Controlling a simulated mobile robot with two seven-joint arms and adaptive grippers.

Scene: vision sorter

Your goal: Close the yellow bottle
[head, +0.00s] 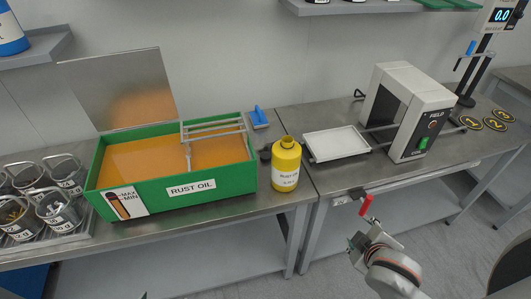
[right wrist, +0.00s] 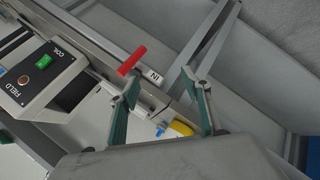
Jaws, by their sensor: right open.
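The yellow bottle (head: 285,170) with a white label stands upright on the left table near its right end, beside the green rust oil tank. A small dark round piece (head: 265,154) sits left of the bottle; I cannot tell if it is its cap. The bottle's top looks yellow, and whether it is open is too small to tell. A yellow shape, likely the bottle (right wrist: 182,128), shows in the right wrist view. My right gripper (head: 357,243) is in front of the right table, clear of the bottle; its fingers (right wrist: 161,79) are apart and empty. My left gripper is out of view.
A red-handled lever (head: 366,205) juts from the right table's front edge, near my right gripper. The green tank (head: 225,185) with raised lid and rack stands left. A white tray (head: 335,143) and the field coil machine (head: 420,105) stand right. Metal mugs (head: 62,215) stand far left.

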